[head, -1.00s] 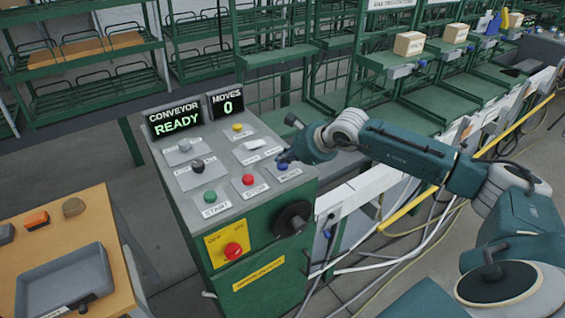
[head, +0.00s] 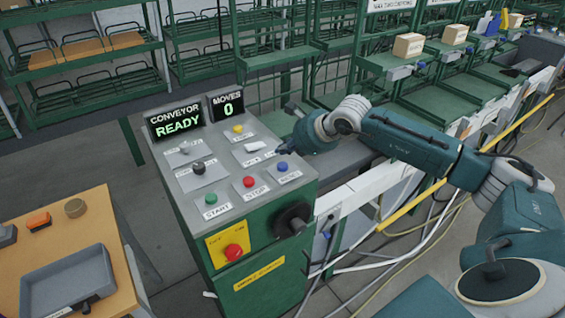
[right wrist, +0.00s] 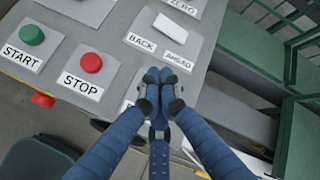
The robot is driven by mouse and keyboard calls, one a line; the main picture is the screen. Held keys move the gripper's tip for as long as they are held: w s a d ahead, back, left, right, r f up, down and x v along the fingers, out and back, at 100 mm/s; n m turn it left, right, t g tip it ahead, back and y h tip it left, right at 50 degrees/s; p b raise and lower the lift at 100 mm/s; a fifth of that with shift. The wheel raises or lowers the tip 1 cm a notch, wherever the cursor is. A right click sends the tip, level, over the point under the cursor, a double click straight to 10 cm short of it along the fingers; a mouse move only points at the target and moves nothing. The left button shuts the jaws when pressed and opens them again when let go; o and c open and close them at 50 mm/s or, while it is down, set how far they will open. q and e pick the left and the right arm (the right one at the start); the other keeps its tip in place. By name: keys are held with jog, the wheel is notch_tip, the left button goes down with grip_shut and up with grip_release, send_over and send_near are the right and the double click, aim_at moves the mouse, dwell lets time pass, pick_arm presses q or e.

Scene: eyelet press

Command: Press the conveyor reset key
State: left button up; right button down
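The blue key (head: 282,166) sits at the right end of the front button row on the grey panel of the conveyor console (head: 232,203). Its label probably reads RESET, but it is too small to be sure. My right gripper (head: 288,138) is above the panel, beyond the blue key and apart from it. In the right wrist view my right gripper (right wrist: 159,76) has its fingertips together with nothing between them. They hide the blue key there and most of its label. The display (head: 175,120) reads CONVEYOR READY, and the other display (head: 227,104) reads MOVES 0. My left gripper is out of view.
The red STOP button (head: 249,182) and green START button (head: 211,198) are left of the blue key. A white BACK/AHEAD rocker (head: 255,146) and yellow button (head: 238,129) lie behind. A red emergency button (head: 233,252) and dark knob (head: 293,219) are on the front.

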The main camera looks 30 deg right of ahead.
jog(key=shift+r+p, duration=0.4)
jog(key=shift+r, duration=0.9)
jog(key=shift+f, duration=0.1)
